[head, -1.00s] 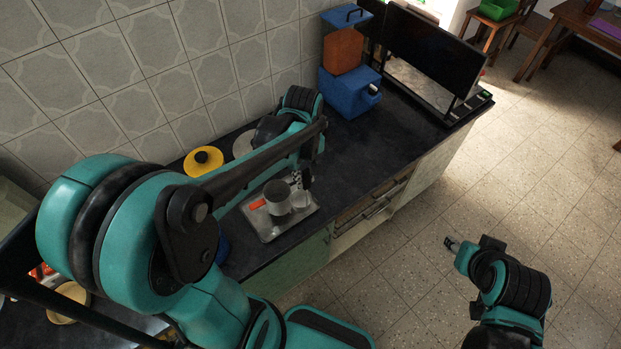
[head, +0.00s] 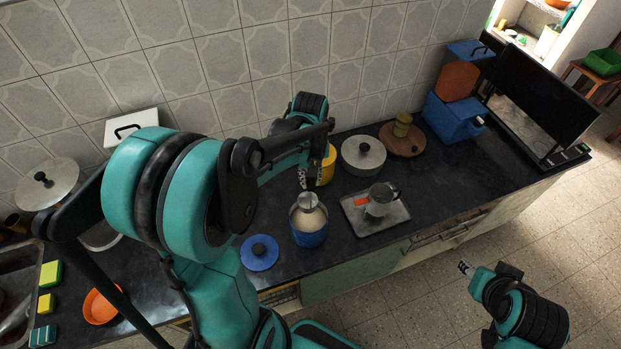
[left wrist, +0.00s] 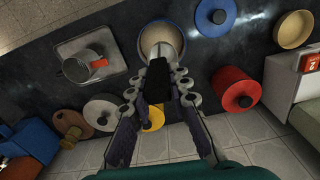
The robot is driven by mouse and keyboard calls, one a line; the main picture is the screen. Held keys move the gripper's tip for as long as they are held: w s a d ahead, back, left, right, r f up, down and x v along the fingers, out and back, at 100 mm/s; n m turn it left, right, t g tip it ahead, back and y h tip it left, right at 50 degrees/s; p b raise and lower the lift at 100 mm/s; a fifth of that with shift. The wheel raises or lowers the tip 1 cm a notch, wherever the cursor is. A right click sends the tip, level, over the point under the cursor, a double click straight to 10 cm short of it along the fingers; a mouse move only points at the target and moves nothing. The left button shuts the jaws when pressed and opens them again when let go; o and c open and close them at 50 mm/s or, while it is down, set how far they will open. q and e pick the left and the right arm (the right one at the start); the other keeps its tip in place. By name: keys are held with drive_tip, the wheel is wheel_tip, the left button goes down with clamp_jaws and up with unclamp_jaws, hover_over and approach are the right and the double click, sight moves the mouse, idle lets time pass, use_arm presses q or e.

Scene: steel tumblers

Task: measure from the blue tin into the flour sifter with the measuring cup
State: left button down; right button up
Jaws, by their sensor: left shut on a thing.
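The blue tin (head: 310,239) stands open on the counter, with pale flour-like contents; its opening also shows in the left wrist view (left wrist: 180,44). My left gripper (head: 303,178) is above the tin, shut on the steel measuring cup (head: 308,200). In the left wrist view the cup (left wrist: 153,38) overlaps the tin's opening; I cannot tell whether it touches the contents. The flour sifter (head: 377,204), steel with a red handle, stands on a metal tray (head: 401,213) right of the tin. My right gripper (head: 464,267) is over the floor, away from the counter; its jaws are too small to judge.
A blue lid (head: 260,253) lies left of the tin. A blue box (head: 452,117) is at the back right. The counter's front right is clear.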

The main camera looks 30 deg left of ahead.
sight(311, 211)
use_arm(q)
drive_tip(key=shift+w+d, duration=0.1)
drive_tip(key=shift+d, duration=0.05)
drive_tip(key=shift+f, duration=0.2)
wheel_tip(311, 211, down, 18)
drive_tip(key=b, duration=1.6)
drive_tip(key=shift+f, duration=0.15)
idle(0.5)
drive_tip(key=shift+r+p, duration=5.3)
drive_tip(key=shift+r, duration=1.7)
